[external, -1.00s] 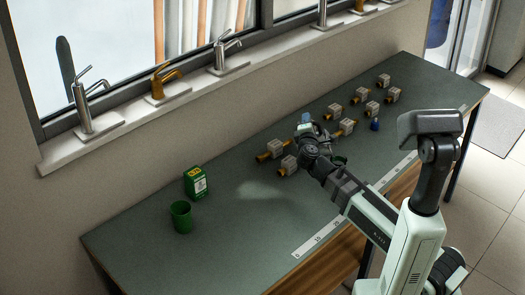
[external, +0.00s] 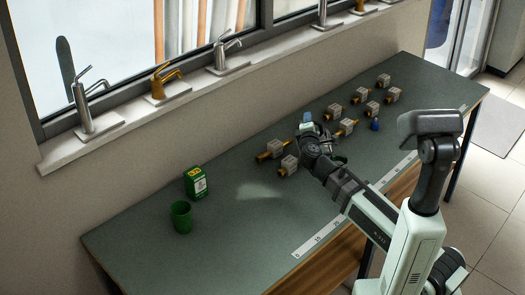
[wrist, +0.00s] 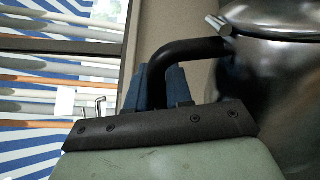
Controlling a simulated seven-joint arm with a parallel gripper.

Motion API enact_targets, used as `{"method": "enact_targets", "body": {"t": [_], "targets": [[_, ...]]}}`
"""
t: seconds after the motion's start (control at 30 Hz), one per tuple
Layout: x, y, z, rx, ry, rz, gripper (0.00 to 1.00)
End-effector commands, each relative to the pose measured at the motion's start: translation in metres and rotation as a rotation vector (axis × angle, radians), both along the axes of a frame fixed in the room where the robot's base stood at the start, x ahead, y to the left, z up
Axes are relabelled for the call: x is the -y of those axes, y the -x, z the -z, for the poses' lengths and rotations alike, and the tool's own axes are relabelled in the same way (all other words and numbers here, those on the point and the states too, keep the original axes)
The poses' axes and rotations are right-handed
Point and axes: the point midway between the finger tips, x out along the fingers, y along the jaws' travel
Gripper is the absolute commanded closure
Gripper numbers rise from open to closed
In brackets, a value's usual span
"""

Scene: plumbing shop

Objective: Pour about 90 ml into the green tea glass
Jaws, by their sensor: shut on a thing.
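The green tea glass (external: 181,217) stands upright at the left end of the workbench, in front of a green box. My gripper (external: 306,122) is well to the right of the glass, above the bench's middle. In the wrist view, my gripper (wrist: 157,88) has its blue fingers on either side of a black handle (wrist: 192,50) and is shut on it. The handle belongs to a shiny metal kettle (wrist: 275,75) at the right of that view. I cannot make out the kettle clearly in the external view. The inside of the glass is too dark to read.
A green box (external: 196,182) stands just behind the glass. Several grey-and-brass fittings (external: 348,126) and a small blue item (external: 375,124) are on the bench's right half. A scale strip (external: 312,240) runs along the front edge.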

Motion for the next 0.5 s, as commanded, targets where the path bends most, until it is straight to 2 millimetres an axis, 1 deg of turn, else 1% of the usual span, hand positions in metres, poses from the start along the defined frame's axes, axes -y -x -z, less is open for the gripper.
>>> {"method": "enact_targets", "body": {"t": [0.5], "targets": [[0.005, 0.0004, -0.0036, 0.003, -0.033, 0.0, 1.0]]}}
